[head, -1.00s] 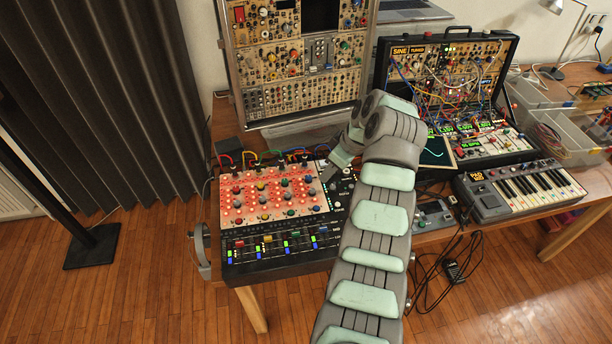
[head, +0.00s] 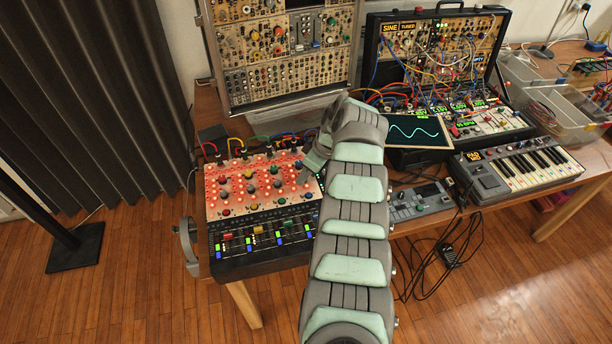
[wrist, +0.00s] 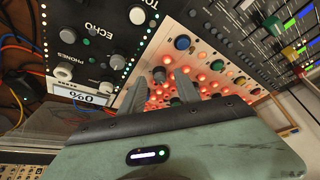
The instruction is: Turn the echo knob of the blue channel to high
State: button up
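The mixer's red-lit panel (head: 222,190) with rows of knobs is at the left of the table in the head view, partly behind my arm. My gripper (head: 309,175) is over its right side. In the wrist view my gripper (wrist: 161,76) is open, its fingers apart. A dark grey knob (wrist: 158,74) shows between and slightly beyond the fingertips; whether they touch it is unclear. A blue-capped knob (wrist: 182,42) sits farther along the same apparent column. The knob labels on the red panel are unreadable.
A black section (wrist: 90,45) marked ECHO and PHONES, with a 0% display (wrist: 82,92), adjoins the red panel. Coloured faders (head: 258,230) line the mixer's front. Cables and a synth rack (head: 290,70) stand behind; a small keyboard (head: 485,170) is right.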

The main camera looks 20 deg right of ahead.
jog(key=shift+w+a+f, duration=0.1)
jog(key=shift+f, duration=0.25)
jog(key=shift+c, duration=0.5)
grip_shut()
